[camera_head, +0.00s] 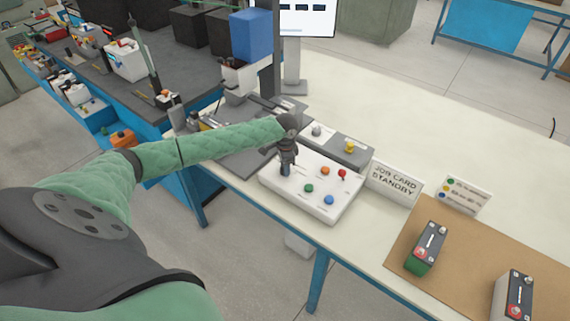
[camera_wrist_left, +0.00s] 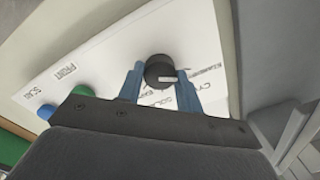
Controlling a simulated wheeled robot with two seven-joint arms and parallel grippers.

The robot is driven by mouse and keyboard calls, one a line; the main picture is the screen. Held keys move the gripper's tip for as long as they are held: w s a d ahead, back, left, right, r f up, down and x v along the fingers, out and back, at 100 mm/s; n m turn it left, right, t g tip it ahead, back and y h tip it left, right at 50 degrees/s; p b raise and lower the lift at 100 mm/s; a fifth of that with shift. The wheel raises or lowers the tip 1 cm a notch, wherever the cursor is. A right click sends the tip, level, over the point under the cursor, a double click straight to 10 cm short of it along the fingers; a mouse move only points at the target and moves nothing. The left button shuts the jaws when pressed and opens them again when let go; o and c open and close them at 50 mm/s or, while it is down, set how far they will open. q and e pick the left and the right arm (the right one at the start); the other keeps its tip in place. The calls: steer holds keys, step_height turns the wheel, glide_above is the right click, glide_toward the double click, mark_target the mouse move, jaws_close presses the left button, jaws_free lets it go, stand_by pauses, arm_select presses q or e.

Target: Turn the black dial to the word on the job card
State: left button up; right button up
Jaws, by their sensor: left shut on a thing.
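A white control box (camera_head: 313,205) stands on the cream table, with the black dial hidden behind my gripper in the head view. In the left wrist view the black dial (camera_wrist_left: 158,68) sits between my two blue fingertips, with a pale pointer line toward the picture's right. Printed words surround it, partly hidden and not all readable. My left gripper (camera_head: 286,171) comes down on the box from above and is shut on the dial; it also shows in the left wrist view (camera_wrist_left: 159,84). The job card (camera_head: 393,183) behind the box reads "JOB CARD STANDBY". My right gripper is not in view.
The box also has green (camera_head: 308,188), blue (camera_head: 329,200), orange (camera_head: 325,170) and red (camera_head: 342,174) controls. Two batteries (camera_head: 426,247) stand on a brown mat (camera_head: 458,262) at right. The table behind the cards is clear.

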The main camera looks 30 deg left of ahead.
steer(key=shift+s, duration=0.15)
arm_select(q)
steer(key=o, duration=1)
steer(key=shift+r, duration=0.3)
steer(key=shift+r+b, duration=0.35)
steer(key=shift+b, duration=0.15)
step_height(320, 180, up, 6)
steer(key=shift+d+f+b, duration=0.1)
steer(key=shift+f+b, duration=0.05)
steer(key=shift+b, duration=0.95)
steer(key=shift+r, duration=0.45)
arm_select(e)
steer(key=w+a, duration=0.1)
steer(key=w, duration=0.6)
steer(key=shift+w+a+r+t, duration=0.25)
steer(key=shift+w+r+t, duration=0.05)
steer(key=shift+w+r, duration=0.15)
